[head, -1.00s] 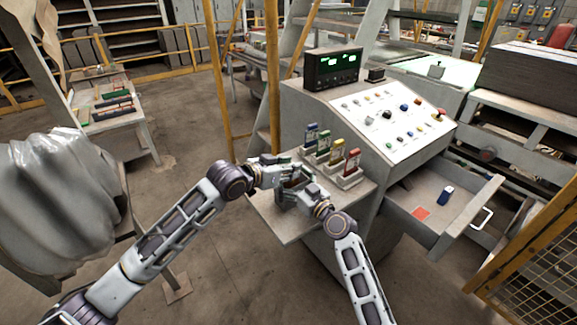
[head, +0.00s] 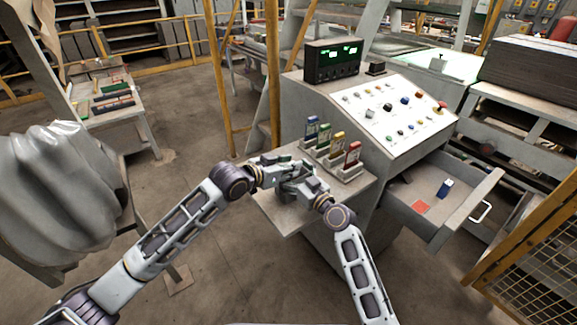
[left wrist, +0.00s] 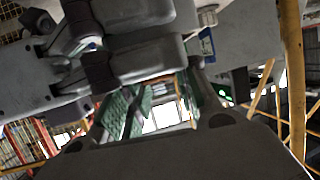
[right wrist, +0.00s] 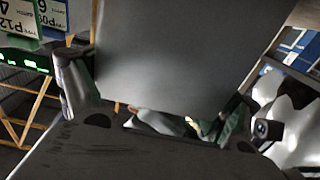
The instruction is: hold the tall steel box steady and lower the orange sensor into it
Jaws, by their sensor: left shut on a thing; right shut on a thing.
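Both grippers meet above the console's front shelf, almost touching. My right gripper (head: 309,188) is shut on a plain dark grey flat-sided body, which I take for the steel box (right wrist: 170,55); it fills the gap between the fingers in the right wrist view. My left gripper (head: 284,172) is shut beside and partly over it. In the left wrist view its two green-padded fingers stand apart, with grey blocks across the tips, so what it grips cannot be made out. I cannot pick out the orange sensor in any view. The box's opening is hidden behind the grippers in the head view.
A rack with blue, green, yellow and red tags (head: 352,156) stands just behind the grippers on the shelf (head: 270,207). The sloped button panel (head: 390,112) rises behind. An open drawer (head: 408,198) with a blue item (head: 445,188) juts out at right.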

